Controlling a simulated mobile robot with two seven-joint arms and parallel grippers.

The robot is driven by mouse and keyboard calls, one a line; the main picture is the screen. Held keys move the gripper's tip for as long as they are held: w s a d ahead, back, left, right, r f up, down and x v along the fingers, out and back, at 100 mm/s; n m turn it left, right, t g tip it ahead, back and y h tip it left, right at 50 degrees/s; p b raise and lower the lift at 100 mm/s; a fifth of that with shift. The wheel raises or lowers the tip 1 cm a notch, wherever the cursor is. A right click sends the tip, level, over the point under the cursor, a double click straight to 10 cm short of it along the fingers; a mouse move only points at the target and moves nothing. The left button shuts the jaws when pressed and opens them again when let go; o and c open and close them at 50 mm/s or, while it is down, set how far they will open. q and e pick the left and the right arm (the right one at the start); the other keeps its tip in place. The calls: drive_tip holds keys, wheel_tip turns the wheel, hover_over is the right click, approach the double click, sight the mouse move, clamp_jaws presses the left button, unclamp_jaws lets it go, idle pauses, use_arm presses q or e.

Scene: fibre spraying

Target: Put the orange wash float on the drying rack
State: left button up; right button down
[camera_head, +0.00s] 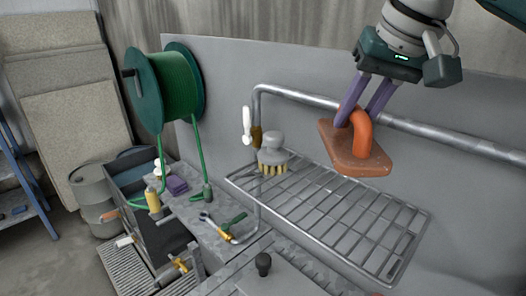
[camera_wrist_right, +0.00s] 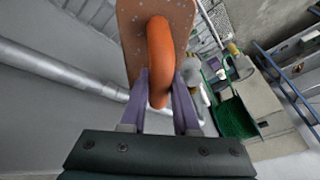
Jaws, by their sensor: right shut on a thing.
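The orange wash float (camera_head: 355,158) has a flat brownish-orange plate and a thick orange loop handle. My right gripper (camera_head: 362,116) is shut on its handle with two purple fingers, holding it over the back of the drying rack. The float also shows in the right wrist view (camera_wrist_right: 160,45), its handle between the fingers (camera_wrist_right: 158,90). The drying rack (camera_head: 345,228) is a metal wire grid; its right and front parts are bare. Whether the float's plate touches the wires, I cannot tell. My left gripper is not in view.
A grey brush (camera_head: 272,150) with yellowish bristles sits at the rack's left end. A metal pipe (camera_head: 320,104) runs along the wall behind the rack.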

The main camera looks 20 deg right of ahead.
wheel_tip(320, 180, down, 12)
drive_tip(key=shift+r+p, duration=0.1)
drive_tip(key=shift+p, duration=0.45)
drive_tip(key=shift+f, duration=0.2)
drive_tip(key=c, duration=0.7)
unclamp_jaws()
drive_tip(key=shift+o, duration=0.2)
